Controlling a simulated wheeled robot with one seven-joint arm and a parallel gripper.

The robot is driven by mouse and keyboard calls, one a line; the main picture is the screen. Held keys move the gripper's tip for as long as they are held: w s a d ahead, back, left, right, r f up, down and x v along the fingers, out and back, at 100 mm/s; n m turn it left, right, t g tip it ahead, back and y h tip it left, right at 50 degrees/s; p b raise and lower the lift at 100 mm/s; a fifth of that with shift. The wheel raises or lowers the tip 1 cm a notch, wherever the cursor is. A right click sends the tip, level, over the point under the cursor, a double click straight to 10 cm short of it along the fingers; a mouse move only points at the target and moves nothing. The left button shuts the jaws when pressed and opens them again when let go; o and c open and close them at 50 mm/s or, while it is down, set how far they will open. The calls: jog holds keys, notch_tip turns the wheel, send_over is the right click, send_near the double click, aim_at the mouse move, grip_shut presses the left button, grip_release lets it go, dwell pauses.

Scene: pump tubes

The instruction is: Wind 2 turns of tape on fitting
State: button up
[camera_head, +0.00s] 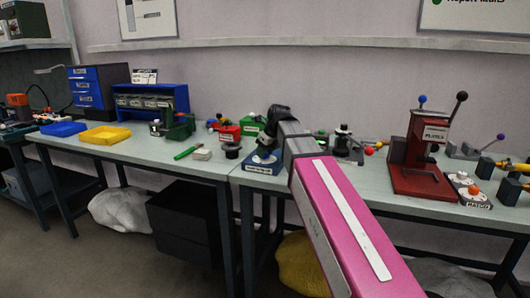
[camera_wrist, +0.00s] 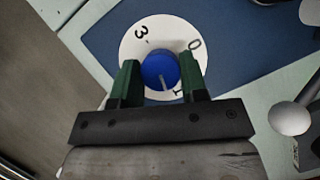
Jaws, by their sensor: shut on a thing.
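A round blue knob (camera_wrist: 160,70) sits in the middle of a white dial (camera_wrist: 135,47) in the wrist view. The numbers 3, 0 and 1 show; the lower left of the dial is hidden by a finger. A pale line on the knob points down the picture, near the 1. The dial lies on a blue base, which shows as a labelled blue box (camera_head: 262,168) in the head view. My gripper (camera_wrist: 160,75) has its green fingers on either side of the knob, shut on it. I cannot make out tape or a fitting.
Left of the box are a black round part (camera_head: 232,151), a green marker (camera_head: 187,152) and a yellow tray (camera_head: 106,135). A red press (camera_head: 420,160) stands to the right. In the wrist view, a white ball (camera_wrist: 290,118) is close on the right.

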jog(key=shift+m+t+h, duration=0.5)
jog(key=shift+m+h, duration=0.1)
jog(key=shift+m, duration=1.1)
jog(key=o, duration=0.8)
jog(key=n, duration=0.2)
jog(key=n+g+y, duration=0.1)
jog(key=n, duration=0.2)
jog(key=shift+w+g+y, duration=0.1)
jog(key=shift+g+y, duration=0.2)
jog(key=n, duration=0.2)
jog(key=n+g, duration=0.1)
jog(key=n, duration=0.1)
jog(key=shift+w+n+g+y, duration=0.1)
jog(key=shift+n+g+y, duration=0.2)
jog(key=n+g, duration=0.1)
jog(key=n, duration=0.3)
jog(key=shift+g, duration=0.4)
jog(key=shift+n+g, duration=0.9)
jog(key=shift+n, duration=1.5)
